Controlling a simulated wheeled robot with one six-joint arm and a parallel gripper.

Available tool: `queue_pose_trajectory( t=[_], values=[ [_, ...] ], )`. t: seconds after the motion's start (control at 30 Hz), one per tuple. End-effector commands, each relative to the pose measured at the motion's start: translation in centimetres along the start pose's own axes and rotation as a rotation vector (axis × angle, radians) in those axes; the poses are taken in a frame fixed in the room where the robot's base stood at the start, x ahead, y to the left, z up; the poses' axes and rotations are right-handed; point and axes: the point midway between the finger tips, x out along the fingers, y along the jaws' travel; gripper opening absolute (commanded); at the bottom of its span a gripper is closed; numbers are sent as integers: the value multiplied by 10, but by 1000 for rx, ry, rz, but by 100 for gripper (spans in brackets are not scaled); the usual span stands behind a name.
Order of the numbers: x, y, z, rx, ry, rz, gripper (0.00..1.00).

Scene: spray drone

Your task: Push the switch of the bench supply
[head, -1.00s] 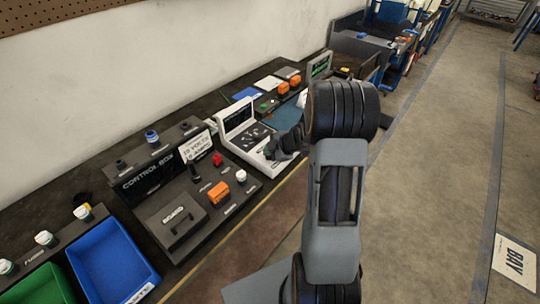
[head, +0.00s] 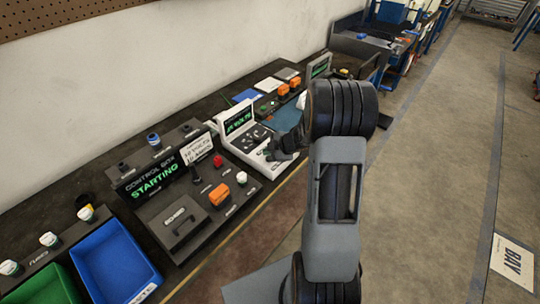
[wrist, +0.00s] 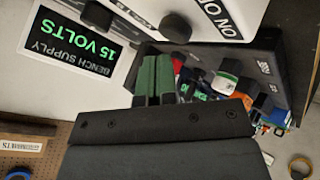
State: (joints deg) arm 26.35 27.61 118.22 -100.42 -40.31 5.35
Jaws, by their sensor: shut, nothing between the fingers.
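The bench supply (head: 252,147) is a white unit in the middle of the bench. Its screen (head: 239,121) glows green with "15 VOLTS". In the wrist view the screen (wrist: 72,44) appears upside down and reads "BENCH SUPPLY 15 VOLTS". A black knob-like part (wrist: 175,28) sits on its white face near an "ON" label (wrist: 218,14); I cannot tell for certain that it is the switch. My gripper (wrist: 158,60) is shut and empty, with its tips close to that part. I cannot tell whether they touch it. In the head view my gripper (head: 272,152) is low over the supply's panel.
The control box (head: 152,180), left of the supply, shows "STARTING" in green. On its panel are a red button (head: 218,160) and an orange part (head: 219,194). A blue bin (head: 112,262) and green bin (head: 45,288) stand front left.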

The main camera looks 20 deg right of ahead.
Motion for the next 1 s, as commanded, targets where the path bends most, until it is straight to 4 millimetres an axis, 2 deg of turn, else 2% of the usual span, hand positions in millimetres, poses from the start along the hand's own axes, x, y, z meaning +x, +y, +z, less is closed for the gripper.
queue_pose_trajectory(
  t=[0.47, 1.0],
  values=[
    [-5, 4, -4, 0, 0, 0, 0],
    [-40, 29, -29, 1, 0, -1, 0]
  ],
)
